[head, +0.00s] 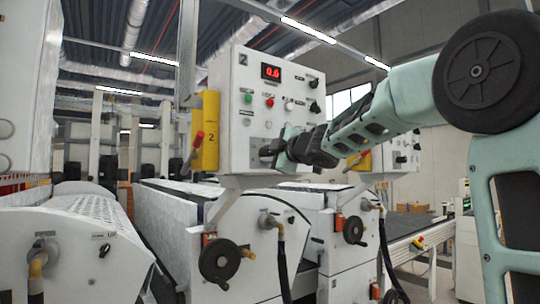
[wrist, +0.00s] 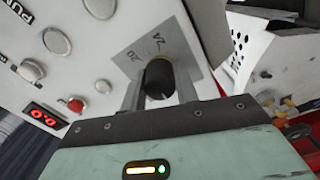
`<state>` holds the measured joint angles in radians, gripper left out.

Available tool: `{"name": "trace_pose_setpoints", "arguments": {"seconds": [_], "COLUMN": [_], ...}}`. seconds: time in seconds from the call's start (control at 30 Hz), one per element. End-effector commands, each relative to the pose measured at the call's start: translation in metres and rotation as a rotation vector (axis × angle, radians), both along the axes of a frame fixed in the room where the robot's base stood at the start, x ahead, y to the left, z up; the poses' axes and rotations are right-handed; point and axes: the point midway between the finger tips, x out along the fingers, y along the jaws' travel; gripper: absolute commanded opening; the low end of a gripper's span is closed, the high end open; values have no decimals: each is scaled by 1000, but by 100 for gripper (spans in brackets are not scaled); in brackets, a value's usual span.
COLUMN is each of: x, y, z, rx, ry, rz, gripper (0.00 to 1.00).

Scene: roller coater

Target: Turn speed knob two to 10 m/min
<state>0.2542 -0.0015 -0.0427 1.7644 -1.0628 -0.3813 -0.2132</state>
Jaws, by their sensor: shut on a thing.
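A white control box (head: 240,75) marked 2 stands in the middle of the head view. Its red display (head: 271,72) appears to read 0.0, and the display also shows in the wrist view (wrist: 43,116). My gripper (head: 272,150) is at the lower part of the box's front. In the wrist view it is shut on a black knob (wrist: 158,78), with one finger on each side. A grey scale plate (wrist: 190,52) with partly readable numbers lies behind the knob. The knob is hidden in the head view, and its exact setting cannot be told.
A green button (head: 248,98), a red button (head: 269,102) and black switches (head: 314,107) share the panel. A yellow case (head: 206,130) with a red handle is at its left. Handwheels (head: 218,262) and coater housings stand below.

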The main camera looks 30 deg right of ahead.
Motion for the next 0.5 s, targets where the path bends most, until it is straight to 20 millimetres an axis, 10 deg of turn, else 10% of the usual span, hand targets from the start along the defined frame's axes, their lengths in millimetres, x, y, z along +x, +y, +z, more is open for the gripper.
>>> {"name": "trace_pose_setpoints", "arguments": {"seconds": [0.27,0.3,0.37,0.5], "x": [0,0,0,0], "y": [0,0,0,0], "z": [0,0,0,0], "rx": [-1,-1,0,0], "ry": [1,1,1,1], "rz": [0,0,0,0], "gripper": [7,33,49,51]}}
